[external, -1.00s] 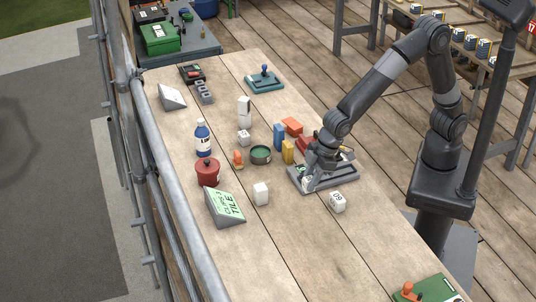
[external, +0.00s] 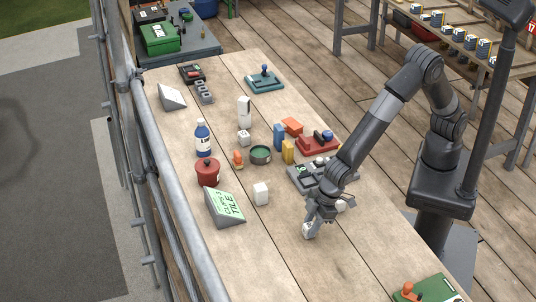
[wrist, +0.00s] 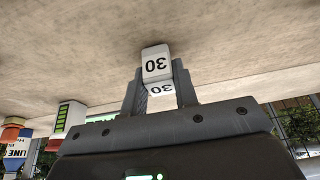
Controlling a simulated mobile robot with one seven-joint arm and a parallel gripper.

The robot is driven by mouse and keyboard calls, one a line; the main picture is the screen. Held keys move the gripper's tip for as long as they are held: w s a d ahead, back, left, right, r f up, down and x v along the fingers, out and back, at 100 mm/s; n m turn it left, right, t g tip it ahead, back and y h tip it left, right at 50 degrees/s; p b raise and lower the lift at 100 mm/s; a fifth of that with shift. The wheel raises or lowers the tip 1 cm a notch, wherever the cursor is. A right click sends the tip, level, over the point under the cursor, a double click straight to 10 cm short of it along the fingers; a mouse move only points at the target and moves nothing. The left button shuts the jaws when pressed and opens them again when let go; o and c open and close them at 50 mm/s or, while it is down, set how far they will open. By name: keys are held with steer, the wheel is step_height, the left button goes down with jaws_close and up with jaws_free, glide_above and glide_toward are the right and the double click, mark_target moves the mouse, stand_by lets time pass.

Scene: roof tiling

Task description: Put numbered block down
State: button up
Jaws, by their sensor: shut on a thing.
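A white numbered block (external: 308,230) is between the fingertips of my gripper (external: 314,218), low over the wooden table's near part. I cannot tell whether its underside touches the table. In the wrist view my gripper (wrist: 160,97) is shut on the block (wrist: 156,66), and its faces read 30 upside down. A second white block (external: 342,206) sits on the table just right of my gripper, partly hidden behind it.
The grey tray (external: 303,178) lies behind my gripper. A small white block (external: 261,194) and a sign reading TILE (external: 225,207) stand to the left. A red pot (external: 207,172) is farther left. A green board (external: 428,290) lies at the near right. The table in front is clear.

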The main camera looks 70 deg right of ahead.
steer(key=shift+f, duration=0.1)
steer(key=o, duration=1)
